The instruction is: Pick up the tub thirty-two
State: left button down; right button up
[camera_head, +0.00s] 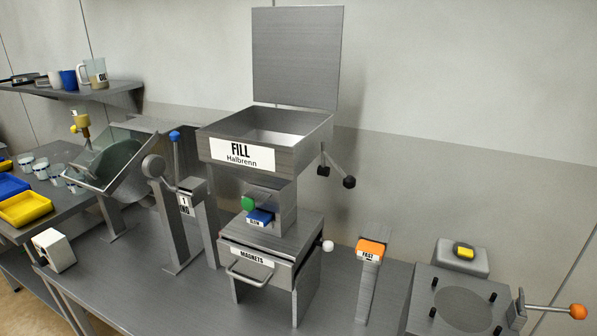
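Several small white tubs with dark bands stand on the side table at the far left, near the middle height of the picture. One tub (26,163) is at the back left, another tub (40,169) is beside it, and another tub (57,175) is further right. Their markings are too small to read, so I cannot tell which is thirty-two. Neither of my grippers is in view.
Yellow tray (25,208) and blue tray (10,186) lie by the tubs. A tilted drum with a clear guard (119,160) stands just right of them. The FILL hopper (243,155) is central, with the MAGNETS drawer (252,262) below. A shelf (110,92) hangs above.

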aim_at(39, 166)
jog(key=u, duration=1.6)
jog(key=i+j+u, duration=0.35)
jog(key=i, duration=0.3)
jog(key=j, duration=0.1)
